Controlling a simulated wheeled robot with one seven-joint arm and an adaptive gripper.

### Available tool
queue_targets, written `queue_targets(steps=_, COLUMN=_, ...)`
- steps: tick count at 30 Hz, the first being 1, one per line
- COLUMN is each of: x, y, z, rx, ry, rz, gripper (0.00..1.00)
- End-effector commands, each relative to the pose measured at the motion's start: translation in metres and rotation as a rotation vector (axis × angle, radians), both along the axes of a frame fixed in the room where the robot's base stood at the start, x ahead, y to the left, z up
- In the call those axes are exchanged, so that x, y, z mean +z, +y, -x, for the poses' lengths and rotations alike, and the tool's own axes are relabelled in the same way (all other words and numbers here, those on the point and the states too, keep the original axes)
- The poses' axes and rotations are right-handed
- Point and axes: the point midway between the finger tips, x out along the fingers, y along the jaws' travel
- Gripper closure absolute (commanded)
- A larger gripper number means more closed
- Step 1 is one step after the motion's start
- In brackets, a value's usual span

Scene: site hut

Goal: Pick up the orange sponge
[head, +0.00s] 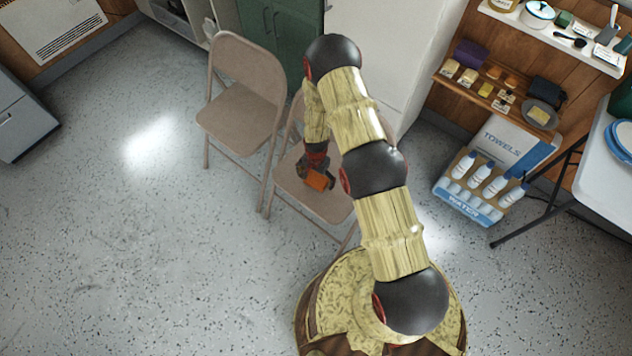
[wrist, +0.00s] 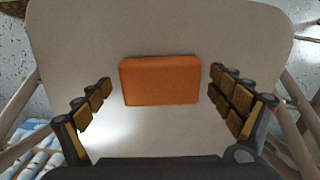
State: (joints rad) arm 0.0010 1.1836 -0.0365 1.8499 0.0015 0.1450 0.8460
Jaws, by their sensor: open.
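The orange sponge (wrist: 160,81) is a rectangular block lying flat on the beige seat of a folding chair (wrist: 160,25). In the wrist view my gripper (wrist: 158,95) is open, with one finger on each side of the sponge and a gap to both. The sponge looks untouched. In the head view my gripper (head: 313,172) is over the seat of the right-hand folding chair (head: 325,205), at the orange sponge (head: 319,181). My arm hides part of this chair's back and seat.
A second folding chair (head: 238,105) stands close on the left. A green cabinet (head: 270,28) and a white cabinet (head: 385,50) are behind. A box of water bottles (head: 470,200), shelves (head: 500,82) and a white table (head: 608,170) are at the right. The floor at left is clear.

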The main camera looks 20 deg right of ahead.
Motion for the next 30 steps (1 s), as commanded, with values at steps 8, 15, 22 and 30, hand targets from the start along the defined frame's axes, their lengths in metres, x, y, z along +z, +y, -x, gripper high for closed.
queue_targets(steps=8, x=0.0011, y=0.0001, z=-0.0003, rx=0.000, ry=0.000, rz=0.000, gripper=0.17)
queue_targets(steps=15, x=0.0011, y=0.0001, z=-0.0003, rx=0.000, ry=0.000, rz=0.000, gripper=0.31)
queue_targets(steps=22, x=0.0011, y=0.0001, z=-0.0002, rx=0.000, ry=0.000, rz=0.000, gripper=0.44)
queue_targets(steps=30, x=0.0015, y=0.0001, z=-0.0002, rx=0.000, ry=0.000, rz=0.000, gripper=0.46)
